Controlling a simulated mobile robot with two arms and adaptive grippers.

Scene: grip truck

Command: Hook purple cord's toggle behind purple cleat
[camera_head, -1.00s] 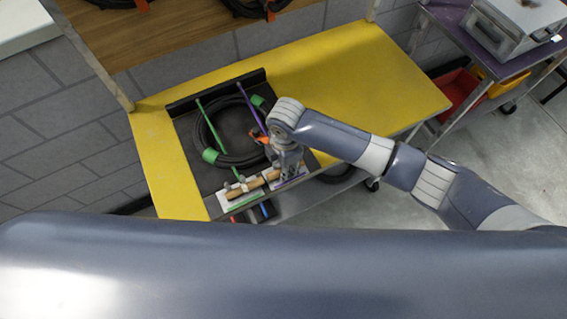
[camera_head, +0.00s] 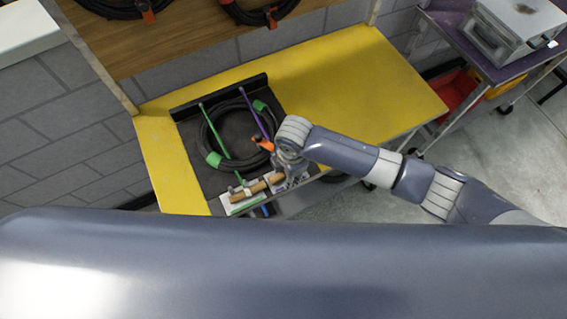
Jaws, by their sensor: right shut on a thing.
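The purple cord (camera_head: 254,115) runs across the coiled black cable toward the front edge of the yellow table. My right gripper (camera_head: 288,175) is at the cord's front end, over the front edge, shut on the purple cord's wooden toggle (camera_head: 276,178). The gripper hides part of the toggle and most of the purple cleat beneath, so I cannot tell whether the toggle touches the cleat. The green cord (camera_head: 217,130) lies to the left, with its wooden toggle (camera_head: 246,192) at the green cleat (camera_head: 238,207). My left gripper is out of view.
The black cable coil (camera_head: 207,135) with green wraps lies on a dark panel in the yellow table (camera_head: 345,75). An orange piece (camera_head: 263,144) is beside my right gripper. A purple cart (camera_head: 450,30) with a metal box stands at right. The table's right side is clear.

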